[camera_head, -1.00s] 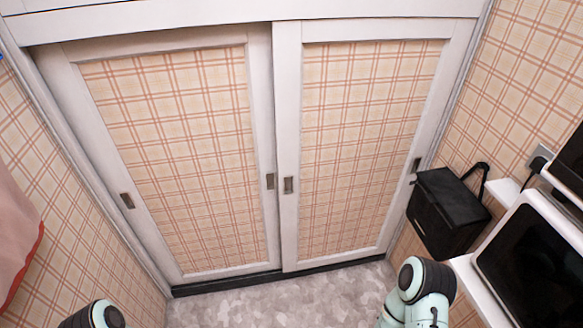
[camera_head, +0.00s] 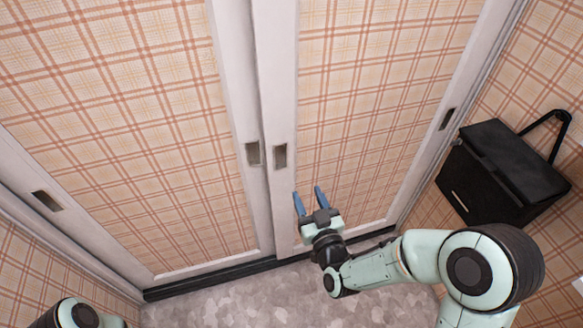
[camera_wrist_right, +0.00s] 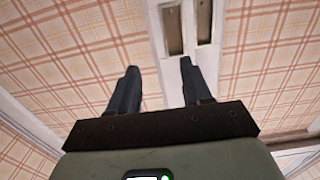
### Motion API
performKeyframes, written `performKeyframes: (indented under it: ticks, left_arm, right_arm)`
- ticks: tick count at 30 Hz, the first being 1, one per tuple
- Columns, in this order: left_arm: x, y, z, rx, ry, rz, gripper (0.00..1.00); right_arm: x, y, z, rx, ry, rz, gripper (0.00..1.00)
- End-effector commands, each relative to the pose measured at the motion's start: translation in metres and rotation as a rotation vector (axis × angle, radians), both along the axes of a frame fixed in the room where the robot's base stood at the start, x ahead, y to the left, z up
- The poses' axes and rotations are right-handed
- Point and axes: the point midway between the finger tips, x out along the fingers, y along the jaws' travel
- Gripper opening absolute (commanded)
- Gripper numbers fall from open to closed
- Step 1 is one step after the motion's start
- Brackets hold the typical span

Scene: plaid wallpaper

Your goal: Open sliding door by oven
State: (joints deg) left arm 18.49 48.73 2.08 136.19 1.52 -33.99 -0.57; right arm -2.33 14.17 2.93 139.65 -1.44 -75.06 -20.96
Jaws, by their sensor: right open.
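Two plaid sliding doors with white frames stand ahead, the left door (camera_head: 130,90) and the right door (camera_head: 370,90). The right door has a recessed handle (camera_head: 280,156) on its left stile and another handle (camera_head: 448,118) on its right stile. The left door has a handle (camera_head: 253,153) beside the middle seam. My right gripper (camera_head: 310,192) is open and empty, just below the right door's left handle and apart from it. In the wrist view the two middle handles (camera_wrist_right: 172,30) lie beyond the open fingers (camera_wrist_right: 158,78). Only part of my left arm shows; its gripper is out of view.
A black box-shaped bag (camera_head: 500,170) with a raised strap is at the right wall, near the right door's edge. A dark plinth (camera_head: 210,273) runs under the doors. The grey patterned floor (camera_head: 230,300) in front is clear.

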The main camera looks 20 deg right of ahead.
Motion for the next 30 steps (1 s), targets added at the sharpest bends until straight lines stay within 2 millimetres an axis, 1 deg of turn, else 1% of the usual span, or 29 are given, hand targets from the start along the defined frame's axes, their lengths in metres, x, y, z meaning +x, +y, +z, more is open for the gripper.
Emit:
performKeyframes:
  ticks: [2,5,14,18,21,24,30]
  left_arm:
    - [0.002,0.001,-0.001,0.002,-0.005,0.002,0.43]
    - [0.003,0.001,-0.001,0.004,-0.009,0.003,0.43]
    - [0.008,0.005,-0.008,0.012,-0.018,0.011,0.43]
    - [0.001,0.006,-0.014,0.010,0.005,0.010,0.43]
    - [-0.003,0.007,-0.017,0.010,0.018,0.011,0.43]
    - [-0.005,0.007,-0.019,0.009,0.025,0.011,0.43]
    - [-0.007,0.007,-0.020,0.009,0.030,0.012,0.43]
  right_arm:
    - [0.006,0.000,0.004,-0.001,-0.016,-0.002,0.49]
    - [0.020,0.001,0.005,-0.001,-0.016,-0.003,0.49]
    - [0.083,0.003,0.003,-0.002,-0.013,-0.003,0.49]
    - [0.108,0.003,0.003,-0.002,-0.012,-0.003,0.49]
    - [0.120,0.004,0.003,-0.002,-0.011,-0.002,0.49]
    - [0.128,0.004,0.003,-0.002,-0.011,-0.002,0.49]
    - [0.133,0.004,0.004,-0.002,-0.010,-0.002,0.49]
